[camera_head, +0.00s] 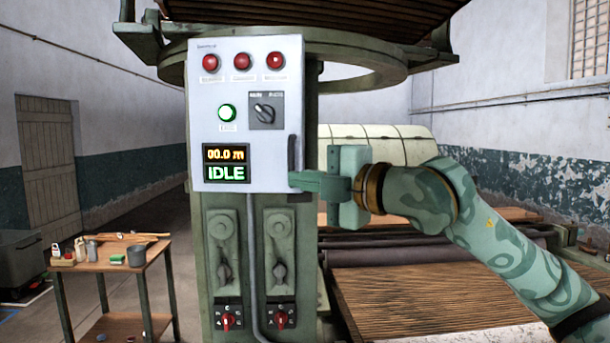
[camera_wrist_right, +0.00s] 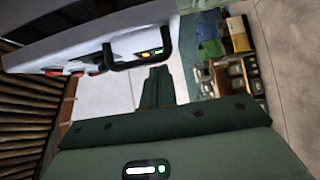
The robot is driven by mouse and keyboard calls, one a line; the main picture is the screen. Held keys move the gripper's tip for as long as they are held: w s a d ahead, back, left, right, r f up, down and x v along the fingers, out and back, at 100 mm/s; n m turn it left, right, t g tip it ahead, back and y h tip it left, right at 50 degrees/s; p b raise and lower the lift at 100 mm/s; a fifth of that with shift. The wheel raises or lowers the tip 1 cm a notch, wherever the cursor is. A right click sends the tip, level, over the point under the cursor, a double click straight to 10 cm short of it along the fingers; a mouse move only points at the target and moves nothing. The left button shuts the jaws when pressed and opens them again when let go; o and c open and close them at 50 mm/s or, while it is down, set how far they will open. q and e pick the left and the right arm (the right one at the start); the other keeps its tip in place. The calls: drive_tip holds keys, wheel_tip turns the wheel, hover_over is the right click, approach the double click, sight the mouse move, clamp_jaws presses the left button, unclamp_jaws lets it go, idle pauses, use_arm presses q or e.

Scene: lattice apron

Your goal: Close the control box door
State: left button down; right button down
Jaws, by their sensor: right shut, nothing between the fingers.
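The control box door (camera_head: 245,140) is a pale grey panel on a green post, with red lamps, a green lamp, a selector switch and a display reading IDLE. It faces me and looks flush or nearly so; I cannot tell whether a gap is left at its edge. Its black handle (camera_head: 291,153) is on the right edge and also shows in the right wrist view (camera_wrist_right: 137,62). My right gripper (camera_head: 294,180) is shut and empty, its fingertips at the door's lower right edge just below the handle. Contact is unclear. In the wrist view its fingers (camera_wrist_right: 157,85) point toward the panel. My left gripper is out of view.
A wooden side table (camera_head: 110,262) with small bottles and a dark cup stands at left. Levers and red switches (camera_head: 281,318) are on the post below the box. A slatted lattice bed (camera_head: 430,295) lies at right. A green ring (camera_head: 350,80) hangs overhead.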

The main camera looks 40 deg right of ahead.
drive_tip(key=shift+w+d, duration=0.1)
drive_tip(key=w+d+b, duration=0.1)
drive_tip(key=d+n+y+b, duration=0.1)
drive_tip(key=d, duration=0.1)
drive_tip(key=shift+w+d, duration=0.1)
drive_tip(key=shift+w, duration=0.3)
